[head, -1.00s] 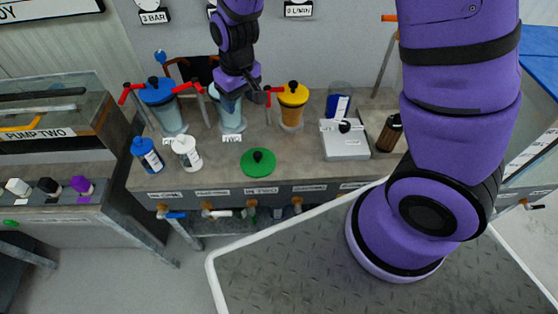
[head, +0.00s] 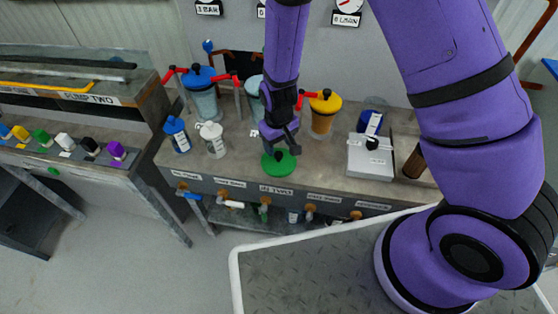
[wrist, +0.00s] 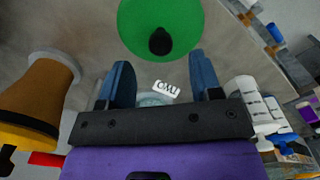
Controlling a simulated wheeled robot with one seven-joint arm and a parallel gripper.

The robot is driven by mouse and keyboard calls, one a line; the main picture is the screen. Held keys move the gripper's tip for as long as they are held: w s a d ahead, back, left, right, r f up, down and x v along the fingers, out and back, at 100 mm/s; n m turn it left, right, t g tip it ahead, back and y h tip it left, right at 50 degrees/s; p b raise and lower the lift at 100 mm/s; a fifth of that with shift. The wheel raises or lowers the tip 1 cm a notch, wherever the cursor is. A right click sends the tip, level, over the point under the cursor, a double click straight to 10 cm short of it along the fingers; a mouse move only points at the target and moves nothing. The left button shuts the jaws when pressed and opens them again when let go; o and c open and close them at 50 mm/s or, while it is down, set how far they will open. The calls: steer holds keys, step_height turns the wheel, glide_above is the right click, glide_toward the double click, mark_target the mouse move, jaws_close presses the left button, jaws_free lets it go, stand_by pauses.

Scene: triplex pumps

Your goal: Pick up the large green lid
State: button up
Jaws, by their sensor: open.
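The large green lid (head: 279,166) is a round disc with a black knob, lying flat on the grey bench top near its front edge. In the wrist view the lid (wrist: 185,25) is at the top, with its knob just beyond the fingertips. My gripper (head: 281,148) is right above the lid in the head view and partly hides its back edge and knob. In the wrist view my gripper (wrist: 159,75) is open, with nothing between its two blue fingers.
A blue-lidded vessel (head: 205,97) and a yellow-lidded vessel (head: 322,118) with red handles stand behind. Blue (head: 178,138) and white (head: 214,144) bottles are to the left. A white scale-like box (head: 371,158) is to the right. Bare bench surrounds the lid.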

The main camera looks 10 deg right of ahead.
mark_target(278, 154)
steer(key=shift+s+f, duration=0.1)
steer(key=shift+f, duration=2.5)
steer(key=c, duration=1)
